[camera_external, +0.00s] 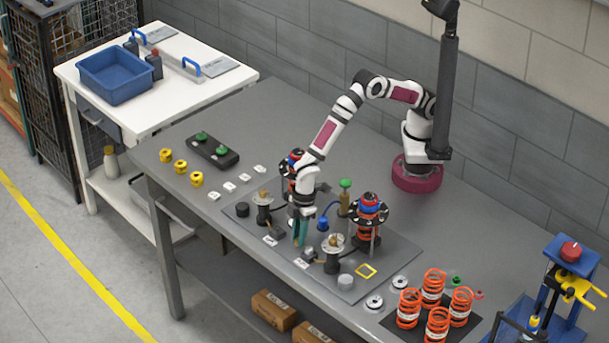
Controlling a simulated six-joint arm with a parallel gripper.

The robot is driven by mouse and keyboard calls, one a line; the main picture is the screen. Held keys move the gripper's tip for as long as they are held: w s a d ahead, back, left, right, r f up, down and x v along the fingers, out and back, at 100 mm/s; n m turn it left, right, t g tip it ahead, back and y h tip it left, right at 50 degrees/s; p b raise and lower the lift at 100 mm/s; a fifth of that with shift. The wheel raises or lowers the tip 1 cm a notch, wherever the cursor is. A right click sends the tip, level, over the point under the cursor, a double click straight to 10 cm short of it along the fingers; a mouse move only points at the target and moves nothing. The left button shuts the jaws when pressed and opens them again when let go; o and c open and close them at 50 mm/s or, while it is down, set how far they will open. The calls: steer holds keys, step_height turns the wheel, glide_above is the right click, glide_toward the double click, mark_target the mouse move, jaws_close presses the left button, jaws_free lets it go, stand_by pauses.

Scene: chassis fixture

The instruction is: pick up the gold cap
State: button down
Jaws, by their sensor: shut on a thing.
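My gripper (300,240) has teal fingers pointing down over the grey fixture plate, between the two black posts. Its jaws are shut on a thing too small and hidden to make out. A gold-brown top (263,194) sits on the left black post (264,214), left of my gripper. Another small gold-coloured piece (338,239) is on the pale disc of the right black post (333,261). I cannot tell which of these, if any, is the gold cap.
The fixture plate (385,262) carries a brass cylinder with a green knob (345,190) and two red-blue spring towers, one at right (369,212). Orange springs (433,285) stand at right. Yellow pieces (181,167) lie at left. The front-left table is mostly clear.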

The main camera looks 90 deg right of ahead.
step_height(320, 180, up, 9)
glide_above(277, 231)
steer(key=f, duration=0.2)
steer(key=shift+s+d+f, duration=0.15)
steer(key=shift+s+f, duration=0.05)
steer(key=shift+f, duration=0.85)
steer(key=shift+f, duration=0.15)
steer(key=shift+f, duration=0.8)
steer(key=shift+f, duration=0.35)
